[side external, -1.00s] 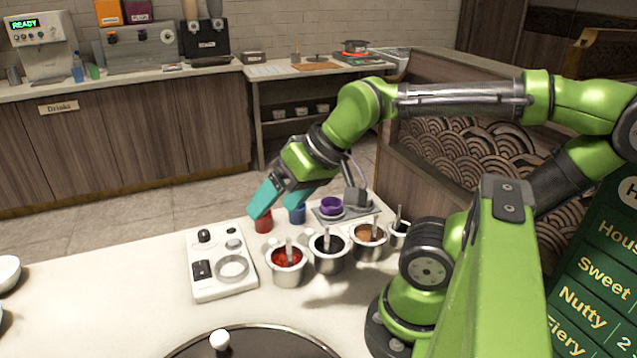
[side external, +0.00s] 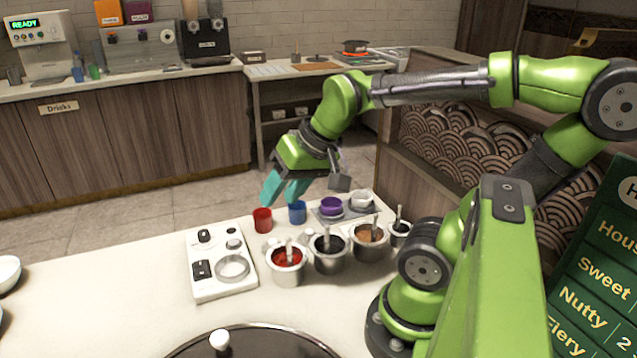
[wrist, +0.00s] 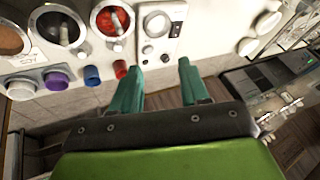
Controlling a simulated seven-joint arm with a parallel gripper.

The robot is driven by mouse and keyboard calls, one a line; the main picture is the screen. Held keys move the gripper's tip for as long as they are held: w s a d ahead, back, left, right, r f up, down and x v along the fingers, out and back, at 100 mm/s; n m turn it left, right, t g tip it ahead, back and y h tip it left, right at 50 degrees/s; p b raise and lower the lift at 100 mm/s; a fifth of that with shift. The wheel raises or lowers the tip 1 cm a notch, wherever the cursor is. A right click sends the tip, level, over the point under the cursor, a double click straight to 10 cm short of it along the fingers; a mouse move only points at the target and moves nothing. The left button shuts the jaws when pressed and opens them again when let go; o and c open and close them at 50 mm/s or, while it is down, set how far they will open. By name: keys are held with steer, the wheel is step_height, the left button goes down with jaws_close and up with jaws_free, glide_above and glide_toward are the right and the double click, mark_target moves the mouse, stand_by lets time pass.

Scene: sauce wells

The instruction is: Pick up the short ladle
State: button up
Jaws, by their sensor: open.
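Ladles stand in the metal pots on the counter. One (side external: 289,246) is in the red sauce pot, one (side external: 326,241) in the dark sauce pot, one (side external: 374,229) in the brown sauce pot. A dark handle (side external: 399,213) rises from the smallest pot at the right. I cannot tell which ladle is the short one. My gripper (side external: 282,193) is open and empty, above and behind the pots, over the red and blue cups. In the wrist view my gripper (wrist: 160,66) has nothing between its fingers; the red sauce pot (wrist: 128,17) lies beyond the left finger.
A red cup (side external: 263,221) and a blue cup (side external: 297,213) stand behind the pots. A grey tray (side external: 368,208) holds purple and white cups. A white panel (side external: 207,287) with knobs and a ring lies left of the pots. A dark round lid (side external: 262,345) is in front.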

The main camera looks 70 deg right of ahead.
steer(key=d+f+m+g+h, duration=0.1)
steer(key=d+m+g, duration=0.2)
steer(key=d+m, duration=0.45)
steer(key=m+g+y, duration=0.1)
steer(key=m+g, duration=0.7)
steer(key=m, duration=1.6)
glide_toward(376, 214)
steer(key=x, duration=1)
steer(key=shift+f, duration=0.45)
jaws_close()
